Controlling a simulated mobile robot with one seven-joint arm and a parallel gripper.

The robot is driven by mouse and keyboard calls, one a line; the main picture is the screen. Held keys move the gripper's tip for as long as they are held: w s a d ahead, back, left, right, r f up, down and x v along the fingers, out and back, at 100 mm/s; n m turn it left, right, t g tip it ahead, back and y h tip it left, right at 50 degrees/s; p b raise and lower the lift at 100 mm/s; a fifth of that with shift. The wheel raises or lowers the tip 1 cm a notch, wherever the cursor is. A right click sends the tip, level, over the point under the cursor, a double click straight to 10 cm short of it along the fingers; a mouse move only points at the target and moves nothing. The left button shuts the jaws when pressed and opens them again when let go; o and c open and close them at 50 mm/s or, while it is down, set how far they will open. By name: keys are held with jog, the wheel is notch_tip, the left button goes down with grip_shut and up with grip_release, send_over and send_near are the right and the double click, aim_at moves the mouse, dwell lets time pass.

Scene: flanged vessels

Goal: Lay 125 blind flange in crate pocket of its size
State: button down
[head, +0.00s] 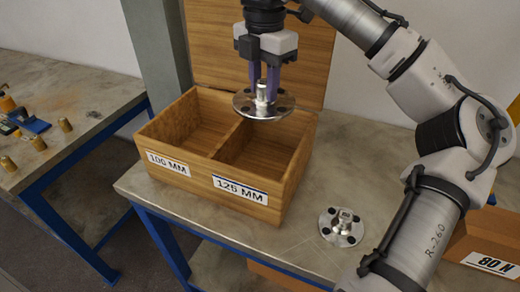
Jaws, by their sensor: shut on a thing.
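My gripper (264,82) points straight down and is shut on the central stub of a round metal flange (246,107) with bolt holes. The flange hangs about level above the right pocket of the wooden crate (293,182), near its right rear part. That pocket is labelled 125 MM (240,189); the left pocket is labelled 105 MM (168,163). Both pockets look empty where I can see in; the flange hides part of the right one. A second flange (341,227) with a stub lies on the table right of the crate. I cannot read a size on the held flange.
The crate's lid (215,45) stands open at the back. A cardboard box marked 80 N (478,234) is at the right, behind my arm. A second table (85,92) at the left holds brass parts and a blue item. Bare tabletop (340,160) lies right of the crate.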

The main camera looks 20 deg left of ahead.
notch_tip(320, 180, down, 20)
jog(key=shift+r, duration=0.1)
dwell(0.6)
jog(key=c, duration=1.1)
grip_release()
jog(key=shift+f, duration=0.25)
notch_tip(320, 180, up, 12)
jog(key=shift+r+b, duration=0.15)
jog(key=shift+b, duration=0.35)
